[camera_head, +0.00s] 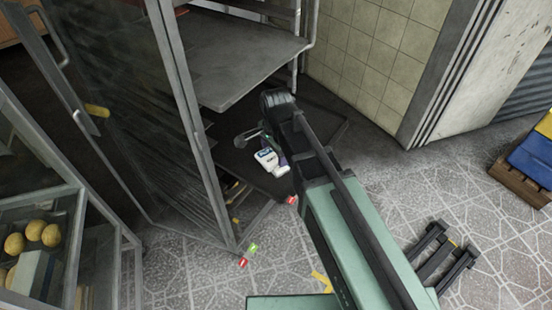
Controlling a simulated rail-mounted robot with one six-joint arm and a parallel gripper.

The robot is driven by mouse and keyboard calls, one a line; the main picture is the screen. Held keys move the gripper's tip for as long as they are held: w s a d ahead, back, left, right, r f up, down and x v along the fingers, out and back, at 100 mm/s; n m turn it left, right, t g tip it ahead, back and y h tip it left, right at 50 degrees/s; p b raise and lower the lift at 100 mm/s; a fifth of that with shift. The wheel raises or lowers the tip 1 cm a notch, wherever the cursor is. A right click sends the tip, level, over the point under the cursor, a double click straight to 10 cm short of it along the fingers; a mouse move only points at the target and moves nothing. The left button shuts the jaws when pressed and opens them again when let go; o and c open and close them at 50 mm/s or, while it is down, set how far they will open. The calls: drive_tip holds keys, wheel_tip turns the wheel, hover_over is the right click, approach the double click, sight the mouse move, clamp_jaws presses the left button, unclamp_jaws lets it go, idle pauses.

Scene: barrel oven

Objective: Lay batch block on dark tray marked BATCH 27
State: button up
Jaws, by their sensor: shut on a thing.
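My green and black arm reaches up the middle of the view and bends down at its dark end. My gripper (262,143) is low at that end, over a dark flat surface (325,125) inside the oven's open lower part. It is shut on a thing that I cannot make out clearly. A small white piece with a blue label (268,160) shows beside the gripper. I cannot tell whether it is part of my arm. I cannot pick out the batch block. I can read no BATCH 27 marking, so I cannot tell whether the dark surface is the tray.
A wide grey shelf (235,55) lies above and behind the gripper. A metal-framed glass door (130,120) stands close on the left. A glass case with round yellow items (33,231) is at lower left. A crate (525,180) stands far right.

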drive_tip(key=shift+r, duration=0.15)
drive_tip(key=shift+f+b, duration=0.3)
drive_tip(key=shift+f, duration=0.15)
drive_tip(key=o, duration=1)
wheel_tip(320, 180, up, 13)
drive_tip(key=p, duration=1.3)
